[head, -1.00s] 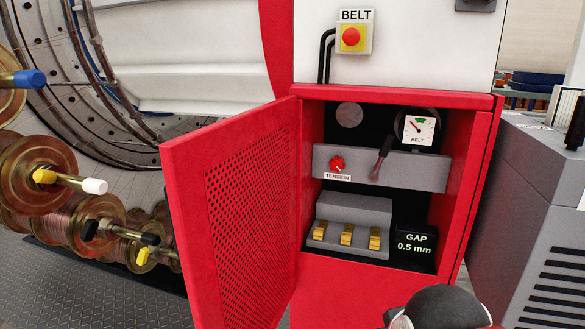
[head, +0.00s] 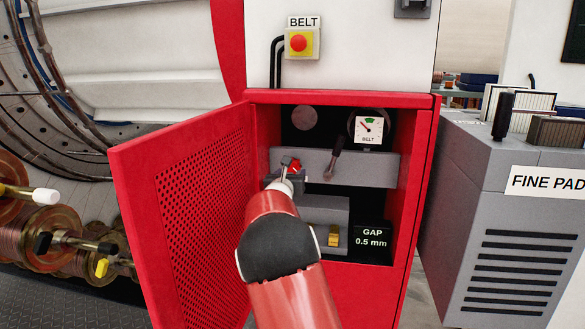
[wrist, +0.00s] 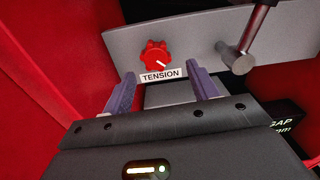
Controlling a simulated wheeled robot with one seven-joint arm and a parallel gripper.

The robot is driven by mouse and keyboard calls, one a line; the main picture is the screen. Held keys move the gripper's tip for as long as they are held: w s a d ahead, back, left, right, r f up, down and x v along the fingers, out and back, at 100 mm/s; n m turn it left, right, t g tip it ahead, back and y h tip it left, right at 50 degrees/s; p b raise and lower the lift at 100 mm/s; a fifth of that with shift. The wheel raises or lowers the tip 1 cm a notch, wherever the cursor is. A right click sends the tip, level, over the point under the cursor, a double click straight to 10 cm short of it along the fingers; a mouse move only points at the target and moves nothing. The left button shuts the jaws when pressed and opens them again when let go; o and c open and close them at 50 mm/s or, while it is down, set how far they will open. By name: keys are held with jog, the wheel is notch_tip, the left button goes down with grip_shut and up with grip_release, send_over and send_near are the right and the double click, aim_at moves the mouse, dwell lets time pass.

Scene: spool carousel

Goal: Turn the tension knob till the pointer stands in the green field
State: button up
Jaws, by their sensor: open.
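The red tension knob (wrist: 156,56) sits on the grey panel above a TENSION label (wrist: 162,75). In the head view the knob (head: 296,166) is partly hidden by my gripper (head: 289,170). In the wrist view my gripper (wrist: 162,90) is open, its two fingers below and either side of the knob, with nothing between them. Whether a finger touches the knob I cannot tell.
A lever (head: 334,158) with a dark handle stands right of the knob on the same panel. The perforated red door (head: 200,215) is open on the left. A GAP 0.5 mm display (head: 373,241) sits lower right. A BELT button (head: 298,42) is above the cabinet.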

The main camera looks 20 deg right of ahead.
aim_at(293, 167)
jog(key=shift+n, duration=0.4)
jog(key=p+x, duration=0.1)
jog(key=x, duration=0.2)
jog(key=p+x, duration=0.1)
jog(key=x, duration=0.2)
jog(key=shift+w+f, duration=0.1)
jog(key=shift+w, duration=0.45)
jog(key=shift+w+d+f+p, duration=0.1)
jog(key=shift+w+d+p, duration=0.25)
jog(key=shift+w, duration=0.3)
jog(key=c, duration=1)
